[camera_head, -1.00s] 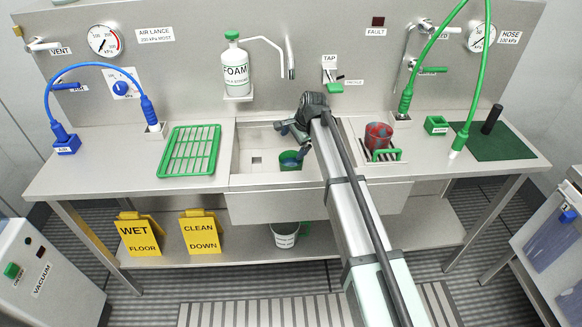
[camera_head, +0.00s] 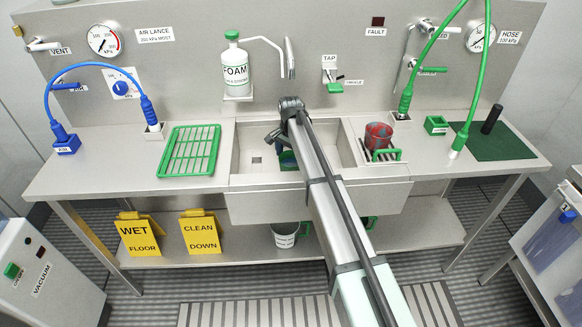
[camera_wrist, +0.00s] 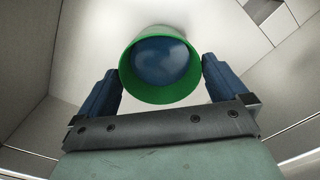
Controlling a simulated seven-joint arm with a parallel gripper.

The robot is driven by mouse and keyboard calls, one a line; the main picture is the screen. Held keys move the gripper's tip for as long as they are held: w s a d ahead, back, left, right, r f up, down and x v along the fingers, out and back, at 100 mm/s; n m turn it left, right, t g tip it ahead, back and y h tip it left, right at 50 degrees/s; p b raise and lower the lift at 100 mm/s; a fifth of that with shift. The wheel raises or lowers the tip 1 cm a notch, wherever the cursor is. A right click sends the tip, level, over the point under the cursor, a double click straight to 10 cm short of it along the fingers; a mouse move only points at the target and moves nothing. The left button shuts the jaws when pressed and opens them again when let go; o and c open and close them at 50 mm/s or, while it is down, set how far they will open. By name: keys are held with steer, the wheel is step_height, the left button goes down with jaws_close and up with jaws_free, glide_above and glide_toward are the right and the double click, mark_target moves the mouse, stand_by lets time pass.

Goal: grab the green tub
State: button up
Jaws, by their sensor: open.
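The green tub (camera_wrist: 131,84) stands in the sink, its round mouth toward the wrist camera and a dark blue surface inside. In the head view the tub (camera_head: 287,161) is mostly hidden behind my arm. My gripper (camera_wrist: 160,66) is open, with one blue finger at the left of the tub and the other at its right. The fingers look close to the rim. I cannot tell whether they touch it or how far down they reach.
The sink walls (camera_head: 345,148) rise around the tub. A green rack (camera_head: 188,151) lies left of the sink. A red and blue mottled cup (camera_head: 378,134) stands at the right on a green-handled drain tray (camera_head: 384,156).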

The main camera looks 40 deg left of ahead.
mark_target(291, 162)
step_height(291, 162, down, 4)
steer(key=shift+w+f, duration=0.1)
steer(key=shift+c, duration=0.2)
steer(key=c, duration=1)
steer(key=shift+r, duration=0.25)
